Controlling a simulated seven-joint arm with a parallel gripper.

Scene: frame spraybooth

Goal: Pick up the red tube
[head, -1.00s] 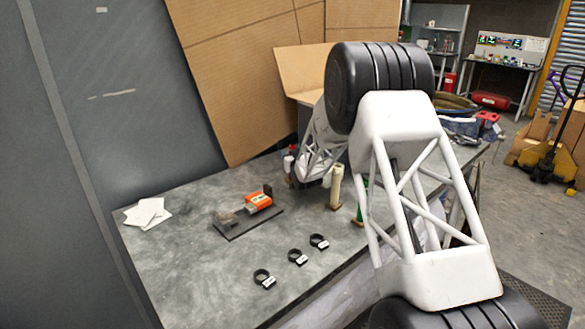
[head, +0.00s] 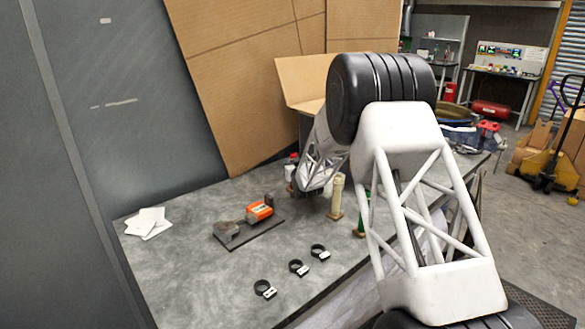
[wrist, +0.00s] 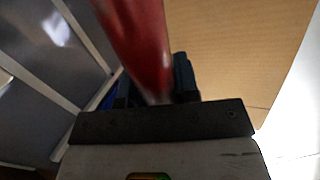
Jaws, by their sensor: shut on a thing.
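The red tube (wrist: 138,40) fills the upper middle of the wrist view, close to the camera and slanting, with its lower end between my jaws. My gripper (wrist: 162,98) is shut on it. In the head view a small red patch (head: 293,156) shows at the back of the table, above a white piece and beside the end of my arm. I cannot tell from that view whether it is the held tube. My arm hides most of the gripper there.
A cream tube (head: 337,197) and a green tube (head: 361,212) stand right of my arm's end. An orange-and-grey item (head: 259,211) sits on a dark plate. Black rings (head: 264,289) lie in front, white cards (head: 147,222) at left. Cardboard (head: 245,75) stands behind the table.

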